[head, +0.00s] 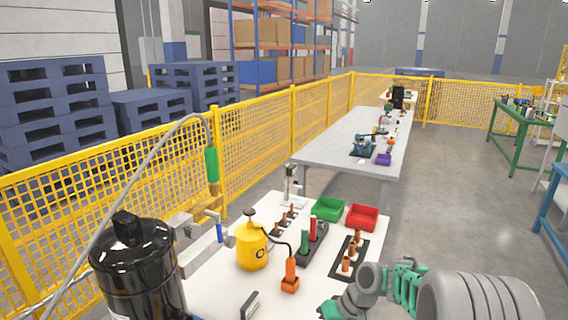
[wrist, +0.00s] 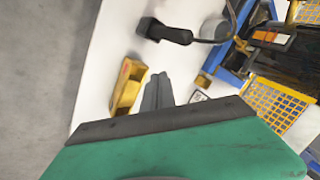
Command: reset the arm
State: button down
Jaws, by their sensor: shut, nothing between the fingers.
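My gripper (wrist: 157,93) shows in the wrist view with its two grey fingers together and nothing between them. Its green body fills the bottom of that view. The fingers are over or near the white table (wrist: 97,75), beside a yellow block-like object (wrist: 128,87); I cannot tell whether they touch it. In the head view my grey and green arm comes in from the lower right over the front of the white table (head: 215,285). The fingertips cannot be made out there.
On the near table stand a yellow bottle (head: 252,247), a green bin (head: 328,208), a red bin (head: 362,217) and a dark rack (head: 349,254) with orange-brown pieces. A black tank (head: 135,265) is at left. A yellow mesh fence (head: 255,130) runs behind.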

jog(key=s+d+r+m+g+h, duration=0.1)
jog(key=s+d+m+h, duration=0.15)
jog(key=s+d, duration=0.45)
jog(key=s+d+r+m+h, duration=0.2)
jog(key=s+h, duration=0.1)
jog(key=s, duration=0.7)
jog(key=a+r+n+t, duration=0.2)
jog(key=a+r+t, duration=0.1)
jog(key=r, duration=0.5)
jog(key=shift+w+r, duration=0.35)
jog(key=shift+r, duration=0.05)
